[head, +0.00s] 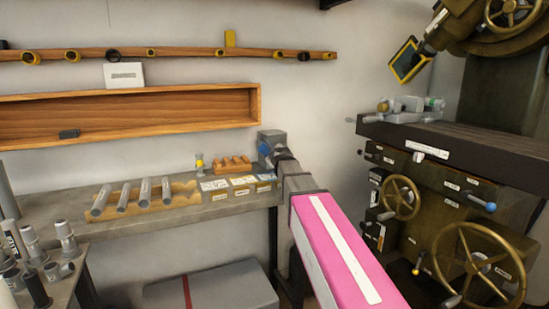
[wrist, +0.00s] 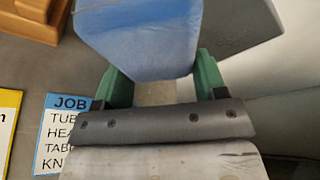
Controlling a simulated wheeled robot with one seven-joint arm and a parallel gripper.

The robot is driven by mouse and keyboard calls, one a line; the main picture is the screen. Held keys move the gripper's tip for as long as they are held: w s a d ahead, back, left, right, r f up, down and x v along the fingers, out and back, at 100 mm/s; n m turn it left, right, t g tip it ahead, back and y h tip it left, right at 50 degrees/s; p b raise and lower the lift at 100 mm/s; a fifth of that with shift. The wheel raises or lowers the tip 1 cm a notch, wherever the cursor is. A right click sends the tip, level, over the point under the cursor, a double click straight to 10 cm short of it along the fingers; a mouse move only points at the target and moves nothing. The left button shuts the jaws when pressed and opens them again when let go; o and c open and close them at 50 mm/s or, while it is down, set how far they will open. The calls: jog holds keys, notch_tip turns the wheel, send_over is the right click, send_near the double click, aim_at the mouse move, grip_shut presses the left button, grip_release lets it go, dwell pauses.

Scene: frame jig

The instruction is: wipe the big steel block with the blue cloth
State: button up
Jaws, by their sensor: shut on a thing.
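The big steel block (head: 272,136) is a grey block at the right end of the bench, partly hidden behind my arm. In the wrist view its grey face (wrist: 240,30) shows behind and to the right of the blue cloth. The blue cloth (wrist: 140,40) is a thick, pad-like piece between my green fingers; in the head view only a small blue patch of it (head: 265,149) shows in front of the block. My gripper (wrist: 162,75) is shut on the cloth. The cloth overlaps the block in the wrist view, but I cannot tell whether they touch.
Left of the block are a small wooden rack (head: 233,164), printed cards (head: 243,181) and a wooden holder with several grey bars (head: 143,198). A JOB card (wrist: 65,130) lies near my gripper. A large machine (head: 450,180) stands on the right.

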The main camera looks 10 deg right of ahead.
jog(key=shift+r, duration=0.8)
jog(key=shift+d, duration=0.15)
jog(key=w+d, duration=0.4)
jog(key=d, duration=0.5)
jog(key=shift+d, duration=0.4)
jog(key=shift+s+a, duration=0.4)
jog(key=shift+a, duration=0.35)
jog(key=shift+s+a, duration=0.35)
jog(key=shift+a, duration=0.4)
jog(key=shift+s+a, duration=0.3)
jog(key=shift+a, duration=0.65)
jog(key=shift+s+a, duration=0.25)
jog(key=shift+a, duration=0.65)
jog(key=shift+s+a, duration=0.4)
jog(key=shift+a, duration=0.45)
jog(key=shift+s+a, duration=0.35)
jog(key=shift+a, duration=0.45)
jog(key=shift+s+d, duration=0.35)
jog(key=shift+s, duration=0.6)
jog(key=shift+s+d, duration=0.4)
jog(key=shift+s, duration=0.5)
jog(key=shift+s+d, duration=0.35)
jog(key=shift+s, duration=0.6)
